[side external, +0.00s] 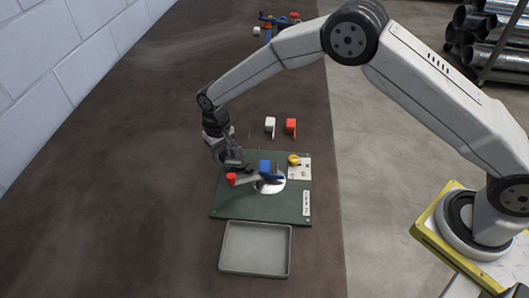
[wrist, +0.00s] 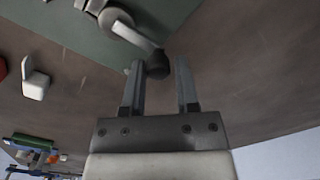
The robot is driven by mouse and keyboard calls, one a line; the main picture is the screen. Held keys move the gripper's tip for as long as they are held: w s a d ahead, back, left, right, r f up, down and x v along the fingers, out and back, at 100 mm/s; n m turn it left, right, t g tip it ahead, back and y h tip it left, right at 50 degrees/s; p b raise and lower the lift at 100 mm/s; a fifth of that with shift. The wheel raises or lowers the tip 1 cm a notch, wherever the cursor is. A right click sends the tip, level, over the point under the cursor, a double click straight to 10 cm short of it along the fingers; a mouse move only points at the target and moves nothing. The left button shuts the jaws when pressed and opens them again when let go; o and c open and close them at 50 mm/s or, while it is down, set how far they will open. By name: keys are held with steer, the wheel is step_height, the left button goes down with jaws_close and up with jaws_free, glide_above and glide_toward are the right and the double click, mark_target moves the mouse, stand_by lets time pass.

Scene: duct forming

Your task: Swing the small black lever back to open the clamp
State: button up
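The clamp lever in the wrist view is a short light grey arm (wrist: 138,37) with a black knob (wrist: 158,65) at its end, running from a round grey pivot (wrist: 115,20). My gripper (wrist: 160,68) is open, with one finger on each side of the knob. The knob lies at the level of the fingertips; contact with either finger cannot be told. In the side view my gripper (side external: 234,159) is low over the back left edge of the green board (side external: 238,207). The clamp there shows a blue block (side external: 265,167) and a red knob (side external: 231,179).
A yellow knob (side external: 293,160) sits at the board's back right. A white block (side external: 270,124) and a red block (side external: 291,125) stand behind the board. An empty grey tray (side external: 255,273) lies in front. The brown table is clear to the left.

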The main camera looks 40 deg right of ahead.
mark_target(222, 154)
steer(key=shift+o, duration=1.3)
steer(key=shift+r, duration=3.95)
steer(key=shift+d, duration=0.1)
steer(key=shift+s+d+r, duration=0.2)
steer(key=shift+d+r, duration=0.05)
steer(key=shift+d, duration=0.2)
steer(key=s+d+r+t, duration=0.1)
steer(key=s+d+r, duration=0.1)
steer(key=s+d, duration=0.7)
steer(key=s+d+r+t, duration=0.1)
steer(key=s+d, duration=0.8)
steer(key=s, duration=0.6)
steer(key=shift+s+d+r+t, duration=0.2)
steer(key=shift+r+t, duration=0.1)
steer(key=shift+r, duration=0.1)
